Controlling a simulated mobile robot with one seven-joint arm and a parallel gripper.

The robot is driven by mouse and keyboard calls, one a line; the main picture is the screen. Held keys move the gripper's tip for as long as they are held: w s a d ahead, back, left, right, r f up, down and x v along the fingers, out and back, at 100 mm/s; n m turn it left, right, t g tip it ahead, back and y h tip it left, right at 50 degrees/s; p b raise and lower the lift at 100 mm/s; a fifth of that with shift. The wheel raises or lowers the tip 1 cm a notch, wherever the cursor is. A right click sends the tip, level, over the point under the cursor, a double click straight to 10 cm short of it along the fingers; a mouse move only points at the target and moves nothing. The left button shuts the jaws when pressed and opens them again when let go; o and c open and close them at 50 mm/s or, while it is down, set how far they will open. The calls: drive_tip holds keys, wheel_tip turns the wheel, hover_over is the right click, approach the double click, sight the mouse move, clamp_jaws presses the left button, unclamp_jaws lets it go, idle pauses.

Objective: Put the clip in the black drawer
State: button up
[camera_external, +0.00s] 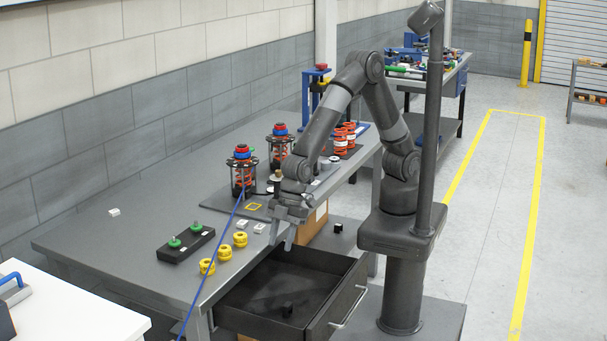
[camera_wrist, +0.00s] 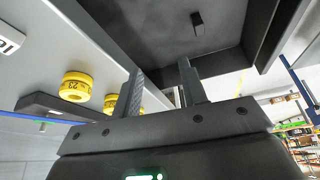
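The black drawer (camera_external: 262,288) is pulled open below the table's front edge; it also shows at the top of the wrist view (camera_wrist: 150,35). A small dark object (camera_external: 287,310), possibly the clip, lies on the drawer floor and shows in the wrist view too (camera_wrist: 197,22). My gripper (camera_external: 283,243) is near the table's front edge, by the back end of the drawer. Its two fingers (camera_wrist: 160,83) stand apart, and I see nothing held between them. I cannot tell for certain which object is the clip.
Several yellow rings (camera_external: 224,253), small white pieces (camera_external: 259,228) and a black block with green knobs (camera_external: 186,242) sit on the table (camera_external: 130,240). Spring assemblies (camera_external: 242,176) stand farther back. A small black cube (camera_external: 337,228) lies behind the drawer. A blue cable crosses the tabletop.

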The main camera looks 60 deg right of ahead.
drive_tip(key=w+d+r+m+t, duration=0.1)
drive_tip(key=w+d+r+m, duration=0.1)
drive_tip(key=w+d+r, duration=0.3)
drive_tip(key=w+d+r+m+t+h, duration=0.1)
drive_tip(key=w+d+r+m, duration=0.2)
drive_tip(key=d, duration=1.1)
drive_tip(key=w+d+r+m+t, duration=0.1)
drive_tip(key=w+d+r+m, duration=0.1)
drive_tip(key=w+d+r, duration=0.5)
drive_tip(key=shift+w+d+m+h, duration=0.15)
drive_tip(key=shift+w+d, duration=0.1)
drive_tip(key=shift+d, duration=0.55)
drive_tip(key=shift+w+d+m+h, duration=0.15)
drive_tip(key=shift+w+d, duration=0.05)
drive_tip(key=shift+d, duration=0.6)
drive_tip(key=s+d+r+m+h, duration=0.1)
drive_tip(key=s+d+m, duration=0.2)
drive_tip(key=d, duration=0.6)
drive_tip(key=s+d+r+m+t+h, duration=0.1)
drive_tip(key=s+d+m, duration=0.2)
drive_tip(key=d, duration=0.6)
drive_tip(key=s+d+r+m+h, duration=0.1)
drive_tip(key=s+d+r+m, duration=0.1)
drive_tip(key=s+d, duration=0.3)
drive_tip(key=d+m, duration=0.1)
drive_tip(key=d, duration=0.3)
drive_tip(key=shift+d+t, duration=0.35)
drive_tip(key=shift+t, duration=0.05)
